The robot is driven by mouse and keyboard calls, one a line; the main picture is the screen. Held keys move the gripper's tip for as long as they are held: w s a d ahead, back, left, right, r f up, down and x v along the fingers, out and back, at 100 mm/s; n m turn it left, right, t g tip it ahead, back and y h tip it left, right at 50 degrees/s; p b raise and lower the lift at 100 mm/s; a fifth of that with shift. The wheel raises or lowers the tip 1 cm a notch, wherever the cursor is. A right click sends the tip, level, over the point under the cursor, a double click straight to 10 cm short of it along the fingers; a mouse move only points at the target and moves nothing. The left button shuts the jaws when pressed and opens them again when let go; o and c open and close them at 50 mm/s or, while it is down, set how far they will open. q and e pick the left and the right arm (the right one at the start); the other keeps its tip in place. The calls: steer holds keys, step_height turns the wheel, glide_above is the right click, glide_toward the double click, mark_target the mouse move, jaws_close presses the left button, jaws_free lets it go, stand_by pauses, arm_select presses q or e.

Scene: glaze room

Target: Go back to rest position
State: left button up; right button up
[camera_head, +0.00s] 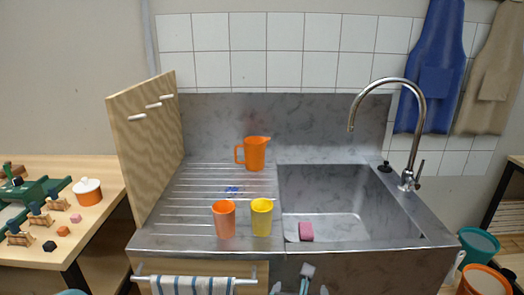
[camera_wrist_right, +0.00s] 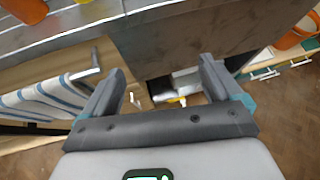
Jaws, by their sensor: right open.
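My right gripper (camera_head: 303,284) is at the bottom edge of the head view, in front of the sink unit and mostly cut off. In the right wrist view its two grey fingers (camera_wrist_right: 162,88) are spread apart with nothing held between them. Beyond them are the metal sink front and a dim space with white and yellow things that I cannot make out. My left gripper does not show.
The steel sink unit (camera_head: 404,213) holds an orange jug (camera_head: 255,154), an orange cup (camera_head: 224,220), a yellow cup (camera_head: 262,218) and a pink sponge (camera_head: 306,231). A striped towel (camera_head: 190,285) hangs left of my right gripper. Buckets (camera_head: 478,245) stand at right.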

steer(key=s+d+f+n+g+p, duration=0.2)
steer(key=s+d+f+n+g, duration=0.25)
steer(key=f, duration=0.55)
steer(key=s+d+f+n+g+p, duration=0.1)
steer(key=s+d+f+n+p, duration=0.15)
steer(key=d+f+n, duration=0.55)
steer(key=s+a+f+n+g+y, duration=0.2)
steer(key=s+n, duration=0.5)
steer(key=n, duration=0.4)
steer(key=s+a+f+n+g+y, duration=0.3)
steer(key=s+n, duration=0.5)
steer(key=n, duration=0.4)
steer(key=a+f+y, duration=0.1)
steer(key=a+f, duration=0.1)
steer(key=a, duration=0.1)
steer(key=shift+a+f+y, duration=0.3)
steer(key=shift+a, duration=0.05)
steer(key=shift+g, duration=0.25)
steer(key=c, duration=0.9)
steer(key=shift+s+d, duration=0.1)
steer(key=shift+d, duration=0.05)
steer(key=shift+c, duration=0.2)
